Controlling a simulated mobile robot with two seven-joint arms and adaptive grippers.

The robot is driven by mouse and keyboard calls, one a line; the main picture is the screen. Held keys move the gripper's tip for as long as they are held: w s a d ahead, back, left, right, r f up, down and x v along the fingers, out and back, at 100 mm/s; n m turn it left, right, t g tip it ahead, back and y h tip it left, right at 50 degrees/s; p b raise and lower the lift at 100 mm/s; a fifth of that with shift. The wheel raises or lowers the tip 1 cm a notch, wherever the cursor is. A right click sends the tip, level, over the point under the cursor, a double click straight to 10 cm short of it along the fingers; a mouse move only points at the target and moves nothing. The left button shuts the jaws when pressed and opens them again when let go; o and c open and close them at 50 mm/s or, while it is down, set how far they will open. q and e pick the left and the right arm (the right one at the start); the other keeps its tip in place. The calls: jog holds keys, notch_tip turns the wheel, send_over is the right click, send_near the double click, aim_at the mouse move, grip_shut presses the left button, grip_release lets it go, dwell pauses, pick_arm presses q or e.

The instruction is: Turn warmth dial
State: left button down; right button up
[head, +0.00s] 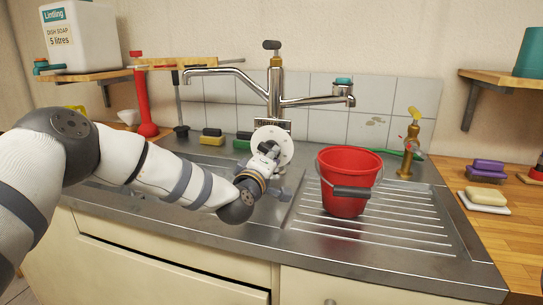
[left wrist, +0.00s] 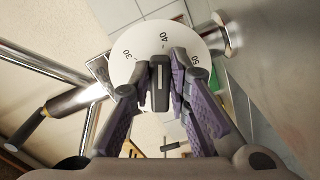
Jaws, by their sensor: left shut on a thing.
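The warmth dial (head: 272,135) is a white round plate on the front of the tap over the sink. In the left wrist view the dial (left wrist: 145,42) shows the marks 30, 40 and 50. Its dark grip bar (left wrist: 159,88) has a pale line pointing up, close to the 40 mark. My left gripper (head: 268,158) reaches the dial from the front. In the left wrist view its purple-padded fingers (left wrist: 164,75) are shut on the grip bar, one on each side. In the head view the gripper hides the dial's lower middle. My right gripper is out of view.
A red bucket (head: 344,190) stands on the drainer just right of the gripper. The chrome tap (head: 275,92) has spouts to both sides. A brass tap (head: 409,150) stands at the back right. A red plunger (head: 141,95) and sponges (head: 212,137) stand behind my arm.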

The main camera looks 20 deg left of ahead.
pick_arm(q)
jog(key=shift+m, duration=0.6)
jog(key=c, duration=1.5)
grip_release()
jog(key=s, duration=1.2)
jog(key=shift+a, duration=0.25)
